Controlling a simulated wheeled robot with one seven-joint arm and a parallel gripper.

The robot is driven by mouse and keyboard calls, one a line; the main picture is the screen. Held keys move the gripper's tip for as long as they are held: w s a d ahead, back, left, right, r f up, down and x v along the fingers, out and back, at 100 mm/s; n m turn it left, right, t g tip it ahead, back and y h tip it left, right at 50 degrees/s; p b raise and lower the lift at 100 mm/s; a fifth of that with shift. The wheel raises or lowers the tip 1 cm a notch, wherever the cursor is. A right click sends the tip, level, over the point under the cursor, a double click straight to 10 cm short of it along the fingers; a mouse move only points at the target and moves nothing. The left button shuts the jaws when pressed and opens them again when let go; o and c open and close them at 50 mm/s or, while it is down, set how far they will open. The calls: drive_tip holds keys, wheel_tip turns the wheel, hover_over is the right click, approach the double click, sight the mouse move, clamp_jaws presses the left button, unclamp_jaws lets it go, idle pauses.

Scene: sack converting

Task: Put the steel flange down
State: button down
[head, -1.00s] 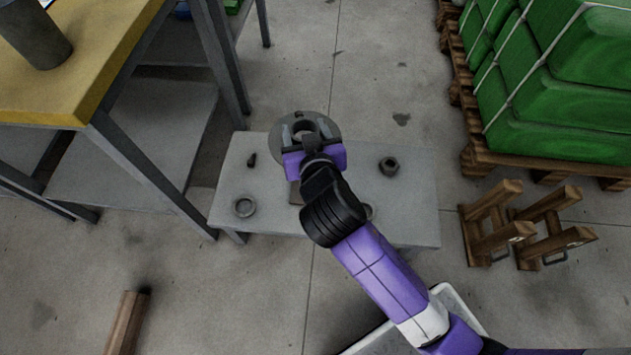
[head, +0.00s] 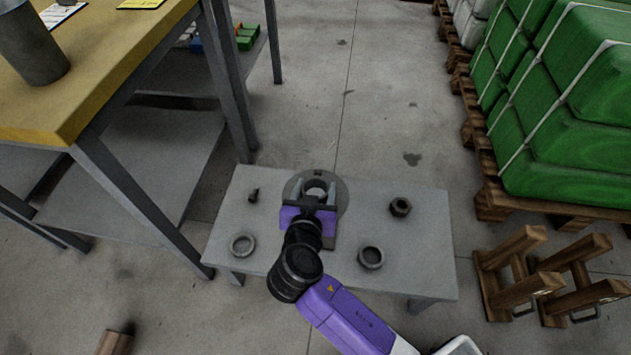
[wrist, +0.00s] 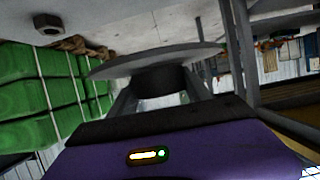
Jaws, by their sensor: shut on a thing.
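The steel flange (head: 342,201) is a grey round disc with a raised hub, seen from above in the head view at the back middle of the low grey table (head: 222,222). My gripper (head: 318,192) is shut on the hub, one finger on each side. In the wrist view the flange's disc (wrist: 150,60) shows edge-on, with its dark hub (wrist: 160,79) between my gripper's fingers (wrist: 160,92). Whether the disc touches the tabletop or hangs just above it I cannot tell. My gripper hides part of the disc's near side.
On the table lie a ring (head: 242,245) at left, another ring (head: 371,257) at right, a nut (head: 400,207) at back right and a small dark piece (head: 254,195) at back left. A yellow-topped workbench (head: 110,75) stands left; palletised green sacks (head: 570,130) stand right.

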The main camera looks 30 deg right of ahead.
wheel_tip(320, 180, down, 10)
drive_tip(key=b, duration=0.4)
drive_tip(key=shift+w+f, duration=0.1)
drive_tip(key=shift+f, duration=0.15)
drive_tip(key=shift+f+b, duration=0.6)
drive_tip(key=shift+b, duration=0.05)
drive_tip(key=shift+c, duration=2.3)
unclamp_jaws()
drive_tip(key=shift+f, duration=0.15)
drive_tip(key=shift+r+p, duration=0.55)
drive_tip(key=shift+p, duration=0.05)
drive_tip(key=p+v, duration=0.3)
drive_tip(key=v, duration=0.9)
